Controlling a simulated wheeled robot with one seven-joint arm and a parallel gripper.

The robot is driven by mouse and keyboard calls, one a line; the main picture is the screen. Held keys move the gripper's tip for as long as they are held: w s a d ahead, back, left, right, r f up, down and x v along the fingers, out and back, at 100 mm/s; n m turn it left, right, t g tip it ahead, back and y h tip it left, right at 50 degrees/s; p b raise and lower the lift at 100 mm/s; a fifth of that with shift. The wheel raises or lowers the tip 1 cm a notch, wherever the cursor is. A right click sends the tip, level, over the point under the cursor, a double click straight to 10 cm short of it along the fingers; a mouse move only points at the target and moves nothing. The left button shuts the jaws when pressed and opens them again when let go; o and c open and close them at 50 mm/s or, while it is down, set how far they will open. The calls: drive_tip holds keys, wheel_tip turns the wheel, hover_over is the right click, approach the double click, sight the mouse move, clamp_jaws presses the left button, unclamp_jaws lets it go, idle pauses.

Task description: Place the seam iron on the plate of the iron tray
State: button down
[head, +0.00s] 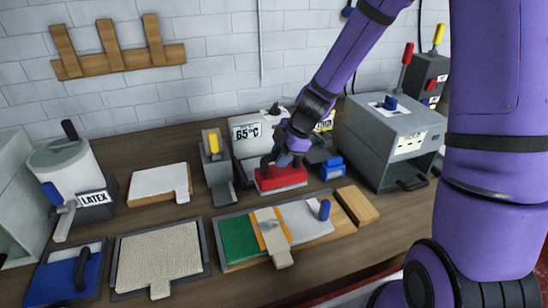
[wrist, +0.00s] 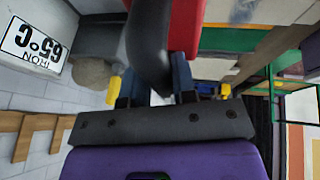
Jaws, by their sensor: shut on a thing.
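The seam iron has a red body (head: 281,179) and a dark handle. My gripper (head: 285,158) is shut on that handle from above. In the wrist view my gripper (wrist: 155,88) has its two fingers on either side of the black handle (wrist: 148,45), with the red body (wrist: 185,25) beyond. The grey iron tray (head: 244,134), labelled 65°C, stands just behind the iron; its label (wrist: 35,45) also shows in the wrist view. The tray's plate is mostly hidden by the iron and my gripper. I cannot tell whether the iron touches anything below.
A yellow-handled grey device (head: 216,165) stands close left of the iron. A blue object (head: 332,168) and a grey machine (head: 392,140) are to the right. A board with green and orange pieces (head: 238,240) lies in front. A LATEX pot (head: 68,170) is far left.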

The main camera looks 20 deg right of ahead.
drive_tip(key=w+f, duration=0.2)
drive_tip(key=w, duration=0.5)
drive_tip(key=w+d+f, duration=0.1)
drive_tip(key=w+f, duration=0.2)
drive_tip(key=w, duration=0.5)
drive_tip(key=shift+w, duration=0.15)
drive_tip(key=shift+d, duration=0.1)
drive_tip(key=c, duration=0.9)
unclamp_jaws()
drive_tip(key=shift+f, duration=0.1)
drive_tip(key=v, duration=1.2)
drive_tip(key=shift+r, duration=0.25)
